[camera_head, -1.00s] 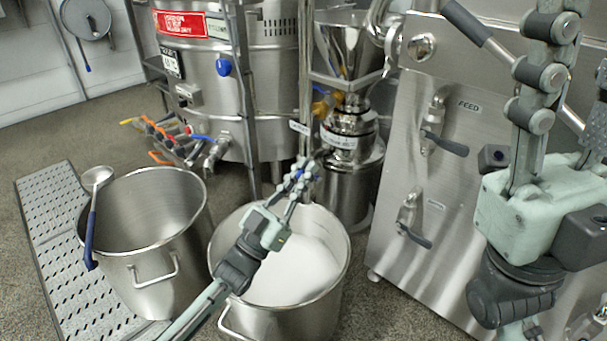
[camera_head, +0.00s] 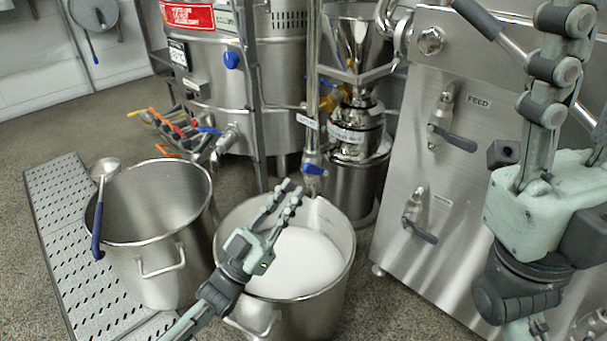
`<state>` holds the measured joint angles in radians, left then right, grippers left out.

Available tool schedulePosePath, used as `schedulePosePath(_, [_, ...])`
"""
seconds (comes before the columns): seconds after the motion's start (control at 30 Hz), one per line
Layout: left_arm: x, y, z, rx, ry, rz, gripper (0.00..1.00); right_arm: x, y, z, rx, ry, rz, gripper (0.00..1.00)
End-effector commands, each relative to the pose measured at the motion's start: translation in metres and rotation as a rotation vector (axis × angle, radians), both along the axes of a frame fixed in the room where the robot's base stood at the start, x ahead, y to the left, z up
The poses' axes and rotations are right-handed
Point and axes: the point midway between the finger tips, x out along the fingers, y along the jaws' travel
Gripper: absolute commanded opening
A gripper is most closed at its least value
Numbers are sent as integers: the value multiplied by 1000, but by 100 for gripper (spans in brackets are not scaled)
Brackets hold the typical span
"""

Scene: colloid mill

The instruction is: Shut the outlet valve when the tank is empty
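A blue-handled valve (camera_head: 314,169) sits at the lower end of a vertical steel pipe (camera_head: 312,80), above a pot (camera_head: 344,270) holding white material. Its handle lies roughly across the pipe, and I see no stream below it. The steel tank (camera_head: 270,85) stands behind with a red label; its inside is hidden. Another blue-handled valve (camera_head: 222,138) is low on the tank. My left gripper (camera_head: 291,188) is over the pot, just left of and below the pipe valve, fingers apart and empty.
An empty-looking steel pot (camera_head: 165,262) with a ladle (camera_head: 100,190) on its rim stands left on a perforated platform (camera_head: 62,200). A funnel unit (camera_head: 355,45) is behind the pipe. A steel cabinet (camera_head: 465,190) with dark-handled valves, one labelled FEED, blocks the right.

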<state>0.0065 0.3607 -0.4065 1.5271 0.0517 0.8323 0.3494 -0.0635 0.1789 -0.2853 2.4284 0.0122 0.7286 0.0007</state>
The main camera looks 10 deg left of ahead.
Motion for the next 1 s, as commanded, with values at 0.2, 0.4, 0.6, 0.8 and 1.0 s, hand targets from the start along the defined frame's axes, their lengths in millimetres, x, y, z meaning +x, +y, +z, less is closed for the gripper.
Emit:
schedulePosePath(0.2, [-25,18,-23,1,2,0,17,0,0,0,0,0,0,40])
schedulePosePath(0.4, [-33,24,-29,1,0,1,17,0,0,0,0,0,0,40])
schedulePosePath(0.6, [-33,24,-29,0,-1,1,17,0,0,0,0,-1,0,40])
schedulePosePath(0.8, [-35,18,-13,-11,-31,1,0,0,0,0,0,0,0,40])
schedulePosePath(1.0, [-62,-9,116,-86,-270,30,0,0,0,0,0,0,0,40])
